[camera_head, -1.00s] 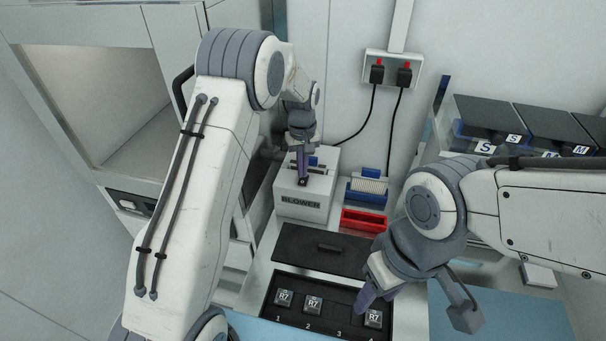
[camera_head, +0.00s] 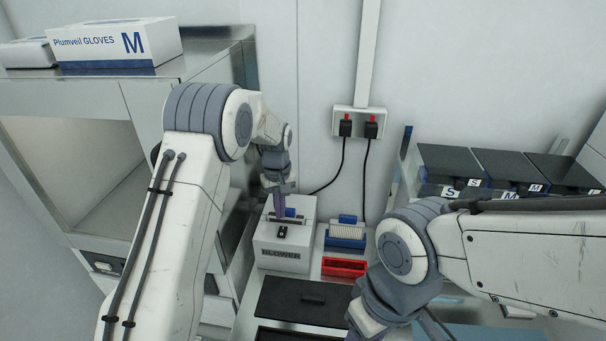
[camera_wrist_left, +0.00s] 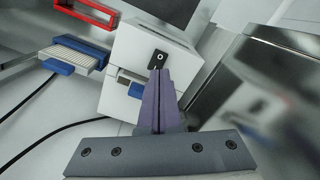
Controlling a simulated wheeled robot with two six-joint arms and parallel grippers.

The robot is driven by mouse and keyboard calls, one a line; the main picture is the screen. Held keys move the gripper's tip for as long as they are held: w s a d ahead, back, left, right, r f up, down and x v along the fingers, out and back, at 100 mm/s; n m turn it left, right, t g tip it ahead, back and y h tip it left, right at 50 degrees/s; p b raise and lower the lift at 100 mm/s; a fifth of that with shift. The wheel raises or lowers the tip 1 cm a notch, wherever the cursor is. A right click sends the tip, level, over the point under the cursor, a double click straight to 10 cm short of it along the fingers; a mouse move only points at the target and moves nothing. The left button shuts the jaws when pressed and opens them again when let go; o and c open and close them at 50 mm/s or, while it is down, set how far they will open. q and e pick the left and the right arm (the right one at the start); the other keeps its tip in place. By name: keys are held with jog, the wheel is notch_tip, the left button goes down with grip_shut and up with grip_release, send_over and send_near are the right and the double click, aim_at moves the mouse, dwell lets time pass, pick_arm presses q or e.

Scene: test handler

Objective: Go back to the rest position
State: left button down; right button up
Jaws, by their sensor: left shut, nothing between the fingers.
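My left gripper (camera_head: 279,207) is shut with nothing between its purple fingers. In the head view it hangs over the back of the white box marked BLOWER (camera_head: 282,236). In the left wrist view the shut fingertips (camera_wrist_left: 160,72) show in front of the blower box (camera_wrist_left: 130,45) and point toward its small black switch (camera_wrist_left: 158,58); I cannot tell whether they touch it. My right arm comes in from the right, and its wrist (camera_head: 385,300) is at the bottom of the head view. The right fingers are out of frame.
A red tray (camera_head: 344,267) and a blue-and-white brush-like block (camera_head: 346,232) stand right of the blower. A dark lidded panel (camera_head: 303,300) lies in front. Black bins (camera_head: 450,165) stand at the right, a power outlet (camera_head: 358,121) is on the wall, and a glove box (camera_head: 117,45) sits on the cabinet.

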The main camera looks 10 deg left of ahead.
pick_arm(q)
jog(key=s+d+r+m+b, duration=0.25)
jog(key=s+d, duration=0.35)
jog(key=s, duration=0.3)
jog(key=s+d+r+m+b, duration=0.2)
jog(key=s+d+r+m, duration=0.15)
jog(key=s+d, duration=0.35)
jog(key=s+a+f+m+h+b, duration=0.1)
jog(key=s+m, duration=0.6)
jog(key=s, duration=1.3)
jog(key=shift+s+a+f+b, duration=0.25)
jog(key=shift+a+f+b, duration=0.45)
jog(key=shift+b, duration=0.5)
jog(key=shift+d+f, duration=0.1)
jog(key=shift+d, duration=0.05)
